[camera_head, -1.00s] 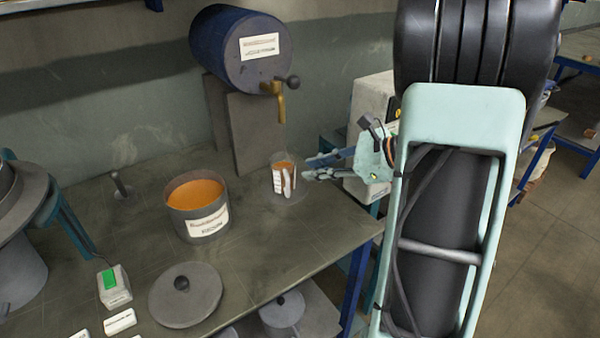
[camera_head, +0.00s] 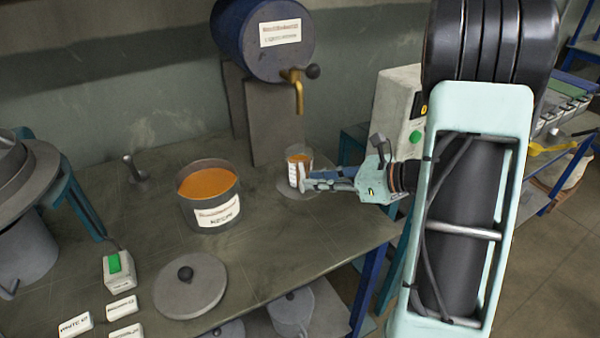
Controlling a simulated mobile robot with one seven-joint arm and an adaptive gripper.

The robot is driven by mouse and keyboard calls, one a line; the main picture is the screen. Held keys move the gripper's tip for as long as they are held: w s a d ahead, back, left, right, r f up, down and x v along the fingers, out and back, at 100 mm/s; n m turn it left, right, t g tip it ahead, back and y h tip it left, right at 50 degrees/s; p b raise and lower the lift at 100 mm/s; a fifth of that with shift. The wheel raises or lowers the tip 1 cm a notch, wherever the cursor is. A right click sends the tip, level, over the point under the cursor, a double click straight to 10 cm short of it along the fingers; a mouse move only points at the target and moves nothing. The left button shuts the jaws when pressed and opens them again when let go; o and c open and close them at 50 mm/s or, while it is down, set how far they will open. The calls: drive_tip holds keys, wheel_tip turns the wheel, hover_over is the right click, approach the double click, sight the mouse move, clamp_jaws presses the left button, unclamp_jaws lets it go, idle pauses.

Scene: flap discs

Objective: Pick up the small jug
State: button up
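The small jug (camera_head: 294,170) is a clear vessel with orange contents and a white label. It stands upright on a round grey base on the bench, below the brass tap of the blue barrel. My gripper (camera_head: 312,180) comes in from the right, low and nearly level, with its fingertips at the jug's right side. The fingers look apart, and the near one overlaps the lower right part of the jug in the picture. Whether they touch it, and where the far fingertip is, I cannot tell.
A grey pot (camera_head: 209,198) of orange liquid stands left of the jug. A pale box (camera_head: 397,105) is behind my gripper. A round lid (camera_head: 190,288) lies in front; bench between is clear.

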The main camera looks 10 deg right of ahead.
sight(302, 190)
drive_tip(key=x, duration=0.4)
drive_tip(key=shift+a+f, duration=0.15)
drive_tip(key=shift+f, duration=0.05)
drive_tip(key=shift+c, duration=0.4)
clamp_jaws()
